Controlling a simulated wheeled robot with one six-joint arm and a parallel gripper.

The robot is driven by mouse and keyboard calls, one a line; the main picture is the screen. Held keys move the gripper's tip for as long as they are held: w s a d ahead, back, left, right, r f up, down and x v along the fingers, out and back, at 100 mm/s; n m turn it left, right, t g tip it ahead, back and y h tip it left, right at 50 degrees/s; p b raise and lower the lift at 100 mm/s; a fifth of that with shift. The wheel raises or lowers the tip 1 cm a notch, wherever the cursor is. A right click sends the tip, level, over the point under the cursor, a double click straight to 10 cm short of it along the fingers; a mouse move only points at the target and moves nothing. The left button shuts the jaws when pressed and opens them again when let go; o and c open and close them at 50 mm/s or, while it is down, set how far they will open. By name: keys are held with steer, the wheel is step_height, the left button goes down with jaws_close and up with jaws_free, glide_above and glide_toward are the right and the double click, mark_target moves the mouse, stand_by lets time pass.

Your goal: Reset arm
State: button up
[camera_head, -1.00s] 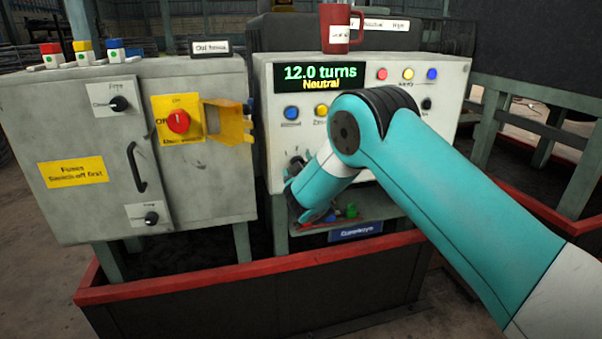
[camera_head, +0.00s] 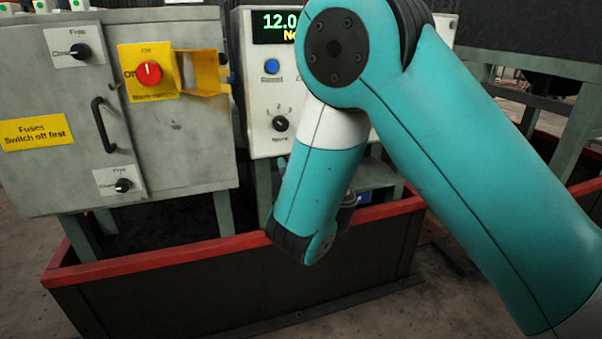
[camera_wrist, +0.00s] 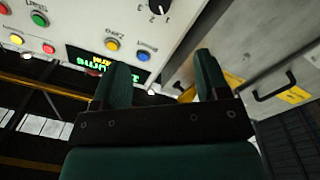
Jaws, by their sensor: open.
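My gripper (camera_wrist: 160,70) shows in the wrist view with its two dark green fingers apart and nothing between them. It is in front of the grey control panel (camera_wrist: 190,15), apart from the yellow and blue buttons and the rotary knob (camera_wrist: 159,6) as far as I can tell. In the head view my teal arm fills the middle and right, its forearm bent down in front of the panel. There the gripper is mostly hidden behind the arm; only a small dark part shows beside the forearm. The arm covers most of the display (camera_head: 275,27) and the panel's right side.
A grey fuse cabinet (camera_head: 190,140) stands at left with a red switch (camera_head: 149,73) on a yellow plate, an open yellow cover (camera_head: 203,72) and a handle (camera_head: 103,125). A red-edged low wall (camera_head: 160,257) runs in front. The floor at lower left is clear.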

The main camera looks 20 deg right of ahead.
steer(key=shift+s, duration=0.35)
steer(key=s+d+f+m+g+h, duration=0.1)
steer(key=s+d+m+g+h, duration=0.25)
steer(key=d+m, duration=0.3)
steer(key=s+f+g+y, duration=0.1)
steer(key=s+f+g, duration=0.2)
steer(key=s+g, duration=0.25)
steer(key=s+a+r+n+g+y, duration=0.2)
steer(key=s+a+n+g+y, duration=0.25)
steer(key=s, duration=0.65)
steer(key=s+a+r+n+g+y, duration=0.25)
steer(key=s+a+g, duration=0.3)
steer(key=s, duration=0.65)
step_height(320, 180, up, 30)
steer(key=p, duration=3)
steer(key=shift+a+t, duration=0.25)
steer(key=shift+t, duration=0.05)
